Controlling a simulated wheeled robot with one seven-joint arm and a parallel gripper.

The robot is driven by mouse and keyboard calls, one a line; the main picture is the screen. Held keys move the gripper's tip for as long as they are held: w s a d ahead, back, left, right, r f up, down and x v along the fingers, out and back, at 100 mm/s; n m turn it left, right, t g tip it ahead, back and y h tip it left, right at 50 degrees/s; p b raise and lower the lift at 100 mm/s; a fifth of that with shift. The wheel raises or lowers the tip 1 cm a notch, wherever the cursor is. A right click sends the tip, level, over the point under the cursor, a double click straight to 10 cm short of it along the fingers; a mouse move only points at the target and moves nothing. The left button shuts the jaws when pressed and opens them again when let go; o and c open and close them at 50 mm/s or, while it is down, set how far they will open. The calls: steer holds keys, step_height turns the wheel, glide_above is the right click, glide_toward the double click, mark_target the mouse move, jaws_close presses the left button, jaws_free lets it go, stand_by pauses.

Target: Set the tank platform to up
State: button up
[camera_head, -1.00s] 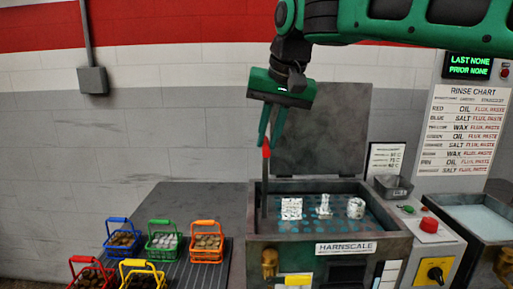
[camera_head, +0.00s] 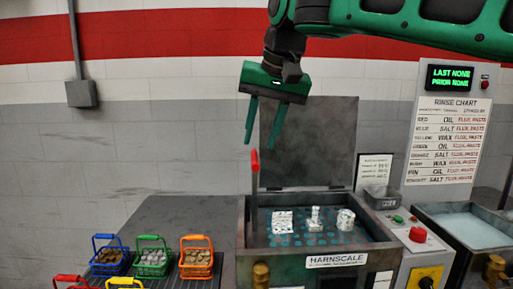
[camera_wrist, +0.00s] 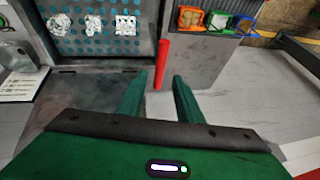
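The upright lever with a red handle (camera_head: 255,161) stands at the left rear of the tank labelled HARNSCALE (camera_head: 336,261); the red handle also shows in the wrist view (camera_wrist: 161,64). The perforated teal tank platform (camera_head: 340,238) is visible in the open tank, with several silvery-white parts on it. My gripper (camera_head: 262,136) is above the red handle, its green fingers spread and empty. In the wrist view my gripper (camera_wrist: 160,80) has its fingertips on either side of the handle's line, apart from it.
The tank lid (camera_head: 310,140) stands open behind the tank. Several coloured baskets with parts, one orange (camera_head: 196,258), sit on the left bench. A red button (camera_head: 417,235), a yellow knob panel (camera_head: 424,278) and a rinse basin (camera_head: 468,228) are to the right.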

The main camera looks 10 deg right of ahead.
steer(key=v, duration=0.6)
steer(key=shift+r, duration=0.4)
steer(key=shift+s+d, duration=0.1)
steer(key=shift+s, duration=0.15)
